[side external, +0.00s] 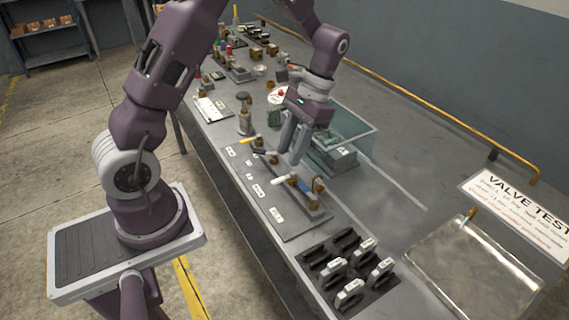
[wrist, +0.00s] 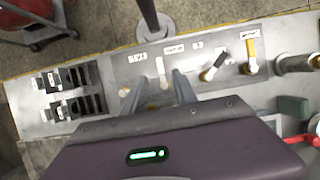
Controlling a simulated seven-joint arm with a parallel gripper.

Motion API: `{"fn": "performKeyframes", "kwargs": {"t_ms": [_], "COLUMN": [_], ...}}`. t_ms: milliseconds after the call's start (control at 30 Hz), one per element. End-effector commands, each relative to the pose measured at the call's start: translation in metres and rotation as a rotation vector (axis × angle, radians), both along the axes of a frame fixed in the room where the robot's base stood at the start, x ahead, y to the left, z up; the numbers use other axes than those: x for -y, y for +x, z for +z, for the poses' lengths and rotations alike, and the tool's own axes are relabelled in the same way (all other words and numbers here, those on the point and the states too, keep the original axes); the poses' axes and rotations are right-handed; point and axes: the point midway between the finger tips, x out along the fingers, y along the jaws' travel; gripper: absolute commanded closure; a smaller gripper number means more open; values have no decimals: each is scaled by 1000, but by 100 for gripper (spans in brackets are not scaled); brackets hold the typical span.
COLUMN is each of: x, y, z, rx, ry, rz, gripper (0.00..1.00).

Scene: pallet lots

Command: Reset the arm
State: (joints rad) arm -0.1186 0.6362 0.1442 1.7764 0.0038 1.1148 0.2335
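My gripper (side external: 293,150) hangs above the valve rack on the long grey bench. In the wrist view its two fingers (wrist: 160,84) are apart, with nothing visibly held between them. A valve with a white lever (side external: 285,180) lies below the fingertips; in the wrist view the white lever (wrist: 161,68) appears between the fingers. Whether they touch it I cannot tell. A black lever (wrist: 221,60) and a yellow lever (wrist: 250,48) stand on the same rack, beside small white labels (wrist: 138,57).
A black holder with white-labelled tags (side external: 348,270) stands at the near end of the bench. A clear box (side external: 350,125) is just behind my gripper. A clear-sided tray (side external: 470,265) and a VALVE TEST sign (side external: 520,212) are at right. The bench between box and sign is mostly bare.

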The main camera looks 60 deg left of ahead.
Motion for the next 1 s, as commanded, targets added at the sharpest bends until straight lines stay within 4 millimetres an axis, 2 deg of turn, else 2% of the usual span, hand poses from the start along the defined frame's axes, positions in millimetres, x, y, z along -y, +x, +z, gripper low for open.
{"fn": "performKeyframes", "kwargs": {"t_ms": [100, 400, 467, 533, 600, 667, 700, 800, 900, 1000], "x": [0, 1, 6, 15, 29, 42, 49, 66, 78, 83], "y": [3, 3, 1, -6, -23, -42, -57, -97, -133, -156], "z": [9, 14, 28, 57, 92, 119, 134, 161, 171, 171], "rx": [0, 9, 46, 127, 237, 337, 405, 578, 722, 821], "ry": [0, 0, 2, 5, 7, 9, 8, 9, 9, 8], "rz": [0, 0, 0, 1, -1, -2, -5, -10, -14, -15], "gripper": [66, 66, 66, 66, 66, 66, 66, 66, 66, 66]}}
